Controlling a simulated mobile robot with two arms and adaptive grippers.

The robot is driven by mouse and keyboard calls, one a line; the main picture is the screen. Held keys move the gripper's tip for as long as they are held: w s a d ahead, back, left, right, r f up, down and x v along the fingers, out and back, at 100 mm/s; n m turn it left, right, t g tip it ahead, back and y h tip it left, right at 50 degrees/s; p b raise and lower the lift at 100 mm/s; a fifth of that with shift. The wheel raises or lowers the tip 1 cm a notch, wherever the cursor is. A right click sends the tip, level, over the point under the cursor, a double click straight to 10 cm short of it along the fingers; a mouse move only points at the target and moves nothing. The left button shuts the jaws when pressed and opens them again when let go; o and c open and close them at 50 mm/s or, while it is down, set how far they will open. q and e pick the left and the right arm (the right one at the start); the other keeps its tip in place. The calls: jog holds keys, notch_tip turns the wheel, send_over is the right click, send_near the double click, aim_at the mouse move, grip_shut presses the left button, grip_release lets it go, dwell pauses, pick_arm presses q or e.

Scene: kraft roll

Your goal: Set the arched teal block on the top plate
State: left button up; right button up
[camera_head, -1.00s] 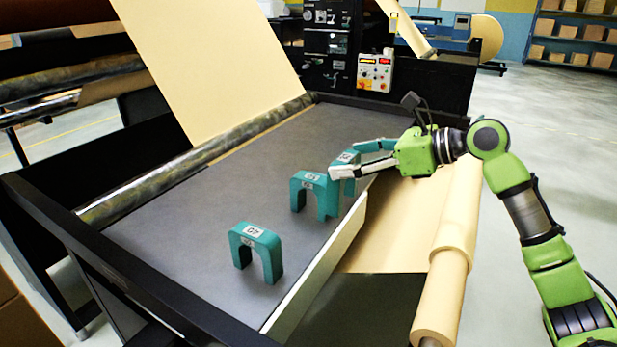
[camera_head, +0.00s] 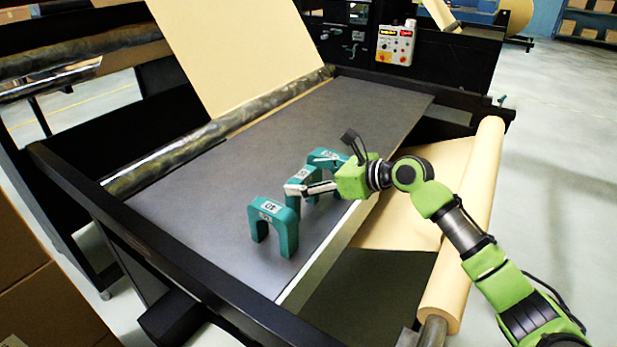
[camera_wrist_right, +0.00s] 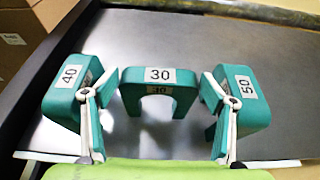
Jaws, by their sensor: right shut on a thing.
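The arched teal block marked 30 (camera_wrist_right: 159,97) is between the two fingers of my right gripper (camera_head: 304,176), which is shut on it. The block is upright, legs down, over the grey top plate (camera_head: 205,200). It stands between two similar arches. The arch marked 40 (camera_head: 271,226) is nearer in the head view and at left in the wrist view (camera_wrist_right: 76,92). The arch marked 50 (camera_wrist_right: 236,95) is at right there and partly behind my gripper in the head view (camera_head: 327,157). I cannot tell whether the held block's feet touch the plate. My left gripper is not in view.
A dark frame bar (camera_head: 150,250) edges the plate at left and front. A kraft sheet (camera_head: 230,50) rises from the roller at the back left. A kraft roll (camera_head: 468,230) hangs at right, beside my arm. The far plate is clear.

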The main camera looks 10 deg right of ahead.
jog(key=shift+d+f, duration=0.1)
jog(key=shift+f, duration=0.3)
jog(key=o, duration=1.2)
jog(key=shift+f, duration=0.1)
jog(key=b+v, duration=0.1)
jog(key=v, duration=1.1)
jog(key=shift+s+b, duration=0.15)
jog(key=shift+b, duration=0.15)
